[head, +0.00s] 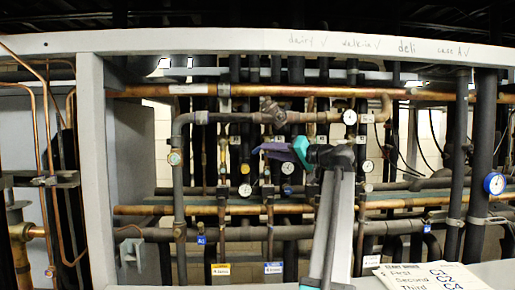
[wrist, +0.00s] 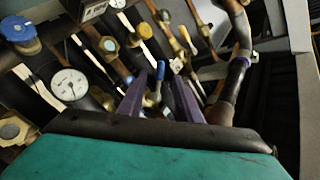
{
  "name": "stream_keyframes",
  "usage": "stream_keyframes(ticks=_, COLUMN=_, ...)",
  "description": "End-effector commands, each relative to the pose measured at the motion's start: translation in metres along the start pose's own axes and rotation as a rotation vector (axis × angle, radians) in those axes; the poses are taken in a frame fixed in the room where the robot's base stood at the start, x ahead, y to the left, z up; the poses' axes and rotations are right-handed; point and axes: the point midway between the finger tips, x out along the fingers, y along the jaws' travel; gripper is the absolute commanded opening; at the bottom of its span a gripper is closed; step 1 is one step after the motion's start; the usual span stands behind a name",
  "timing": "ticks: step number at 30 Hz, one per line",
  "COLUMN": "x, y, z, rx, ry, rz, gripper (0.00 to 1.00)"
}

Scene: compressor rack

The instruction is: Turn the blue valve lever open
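The blue lever (wrist: 159,72) shows in the wrist view as a slim blue handle among the pipes. It lies in line with the gap between the two purple fingers of my gripper (wrist: 160,80). The fingers are apart and nothing is clearly gripped; I cannot tell whether they touch the lever. In the head view my gripper (head: 262,149) points left in front of the pipes, with purple fingers and a teal body. The lever cannot be made out there.
A copper pipe (head: 350,92) runs across above my gripper. White gauges (head: 349,117) sit close around it; one gauge (wrist: 69,85) and a blue cap (wrist: 18,30) are at left in the wrist view. A paper sign (head: 430,277) stands at lower right. Pipes are dense.

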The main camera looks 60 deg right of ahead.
Motion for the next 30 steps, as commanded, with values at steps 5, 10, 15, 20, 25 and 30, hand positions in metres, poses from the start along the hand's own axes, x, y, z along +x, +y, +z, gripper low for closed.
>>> stream_keyframes(ticks=5, x=0.027, y=-0.002, z=-0.002, rx=0.002, ry=-0.002, rz=-0.002, gripper=0.32)
stream_keyframes(ticks=10, x=0.049, y=-0.002, z=-0.002, rx=0.001, ry=-0.001, rz=-0.001, gripper=0.32)
stream_keyframes(ticks=15, x=0.064, y=0.0, z=-0.001, rx=0.001, ry=0.0, rz=0.0, gripper=0.32)
stream_keyframes(ticks=20, x=0.07, y=0.0, z=0.0, rx=0.001, ry=0.001, rz=0.0, gripper=0.32)
stream_keyframes(ticks=25, x=0.07, y=0.001, z=0.0, rx=0.0, ry=0.001, rz=0.001, gripper=0.32)
stream_keyframes(ticks=30, x=0.07, y=0.001, z=-0.001, rx=0.0, ry=0.002, rz=0.001, gripper=0.2)
